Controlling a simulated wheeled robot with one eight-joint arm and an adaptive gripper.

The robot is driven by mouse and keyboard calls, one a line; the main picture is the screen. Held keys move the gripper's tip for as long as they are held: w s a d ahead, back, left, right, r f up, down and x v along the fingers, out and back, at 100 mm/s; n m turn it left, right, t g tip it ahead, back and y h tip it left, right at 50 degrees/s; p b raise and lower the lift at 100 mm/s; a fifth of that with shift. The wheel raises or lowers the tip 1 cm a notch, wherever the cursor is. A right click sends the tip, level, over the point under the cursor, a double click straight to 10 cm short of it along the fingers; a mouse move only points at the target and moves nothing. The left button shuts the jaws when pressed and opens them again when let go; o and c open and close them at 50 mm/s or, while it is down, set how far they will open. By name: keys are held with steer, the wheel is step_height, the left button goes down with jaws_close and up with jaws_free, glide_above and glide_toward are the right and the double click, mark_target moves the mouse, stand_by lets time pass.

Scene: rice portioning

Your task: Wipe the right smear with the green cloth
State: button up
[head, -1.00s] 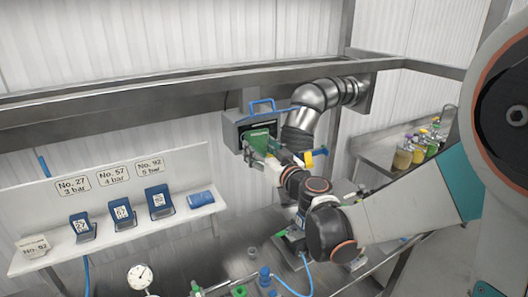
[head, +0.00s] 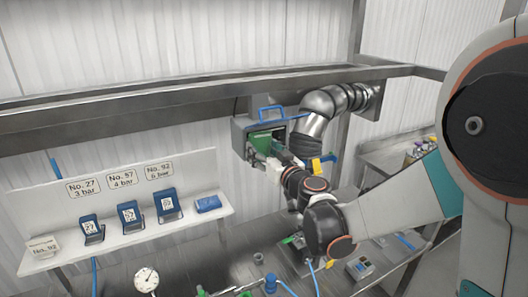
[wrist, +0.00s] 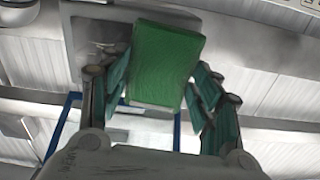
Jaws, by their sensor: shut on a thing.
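My gripper (head: 266,153) is shut on the green cloth (head: 267,140), a flat green block, in front of the grey box with a blue handle (head: 240,132). In the wrist view the cloth (wrist: 166,62) sits between the two fingers of my gripper (wrist: 160,85), with the grey box's face close behind it. The cloth covers part of that face. I cannot make out a smear in either view, and I cannot tell whether the cloth touches the box.
A silver duct (head: 335,100) runs beside the box on the right. A white shelf (head: 130,238) with blue devices and numbered signs stands at left. Below is a metal bench with a pressure gauge (head: 146,280), blue hoses and small fittings.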

mark_target(278, 138)
steer(key=shift+x, duration=0.9)
steer(key=shift+d, duration=0.1)
stand_by(0.3)
steer(key=shift+w+d+b, duration=0.4)
steer(key=shift+w+d, duration=0.15)
steer(key=shift+d, duration=0.7)
steer(key=shift+w+d+b, duration=0.35)
steer(key=shift+w+d, duration=0.2)
steer(key=shift+d, duration=0.65)
steer(key=shift+w+d+b, duration=0.4)
steer(key=shift+w+d, duration=0.1)
steer(key=shift+d, duration=0.75)
steer(key=shift+s+a+b, duration=0.2)
steer(key=shift+s+a, duration=0.3)
steer(key=shift+a, duration=0.8)
steer(key=shift+s+a+b, duration=0.25)
steer(key=shift+s+a, duration=0.25)
steer(key=shift+a, duration=0.75)
steer(key=shift+s+a+b, duration=0.2)
steer(key=shift+s+a, duration=0.35)
steer(key=shift+a, duration=0.75)
steer(key=shift+v, duration=2.9)
